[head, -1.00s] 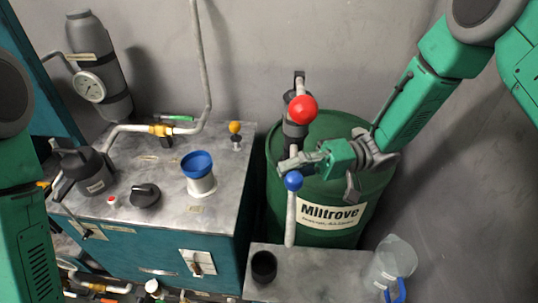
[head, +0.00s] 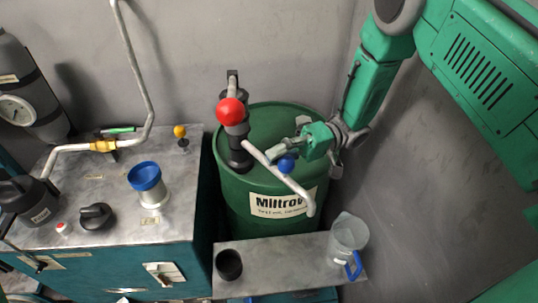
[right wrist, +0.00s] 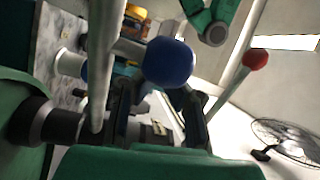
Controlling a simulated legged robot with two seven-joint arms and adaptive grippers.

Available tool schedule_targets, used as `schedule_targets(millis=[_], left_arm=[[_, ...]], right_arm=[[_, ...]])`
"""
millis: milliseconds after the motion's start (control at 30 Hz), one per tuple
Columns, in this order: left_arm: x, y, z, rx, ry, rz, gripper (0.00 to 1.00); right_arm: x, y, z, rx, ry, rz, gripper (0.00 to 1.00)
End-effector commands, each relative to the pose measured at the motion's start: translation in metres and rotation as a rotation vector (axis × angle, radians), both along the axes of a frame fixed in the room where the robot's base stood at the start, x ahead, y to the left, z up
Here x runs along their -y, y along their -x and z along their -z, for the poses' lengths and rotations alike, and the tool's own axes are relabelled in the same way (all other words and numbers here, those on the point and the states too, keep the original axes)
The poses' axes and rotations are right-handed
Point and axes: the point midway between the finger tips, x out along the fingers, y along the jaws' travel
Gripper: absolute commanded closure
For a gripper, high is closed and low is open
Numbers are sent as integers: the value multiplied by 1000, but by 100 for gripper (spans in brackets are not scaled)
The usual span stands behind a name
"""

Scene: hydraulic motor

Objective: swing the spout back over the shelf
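The spout (head: 285,179) is a grey pipe on the hand pump of a green drum (head: 240,200). It slopes down to the right across the drum, its bent tip close behind the shelf (head: 290,262) in the picture. A blue ball knob (head: 286,163) stands on the spout; it also shows in the right wrist view (right wrist: 168,62). My right gripper (head: 282,155) is at the knob, over the drum. In the right wrist view its fingers stand apart, with the knob in front of and between them; firm contact cannot be told. My left gripper is not in the head view.
A red ball (head: 231,111) tops the pump. On the shelf stand a black cup (head: 229,264) and a clear jug (head: 346,236) with a blue handle; bare room lies between them. A teal cabinet with a blue-rimmed funnel (head: 146,176) is at the left.

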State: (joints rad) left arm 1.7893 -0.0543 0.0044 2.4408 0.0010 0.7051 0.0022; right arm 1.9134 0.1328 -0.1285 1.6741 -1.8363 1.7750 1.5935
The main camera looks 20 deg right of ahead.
Motion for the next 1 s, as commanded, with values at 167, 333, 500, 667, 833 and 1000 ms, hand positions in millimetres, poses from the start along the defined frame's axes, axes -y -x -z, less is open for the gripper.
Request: schedule_targets(millis=[167,333,500,667,833,1000], left_arm=[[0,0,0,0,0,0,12],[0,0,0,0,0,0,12],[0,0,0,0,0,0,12],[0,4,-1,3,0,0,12],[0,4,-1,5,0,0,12],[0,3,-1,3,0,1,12]], right_arm=[[4,0,3,-4,3,0,100],[2,1,2,-3,6,0,100],[2,2,2,-4,6,-1,100],[2,1,-11,-2,4,-2,100],[2,0,-46,3,1,-1,100],[2,-3,-76,1,0,1,100]])
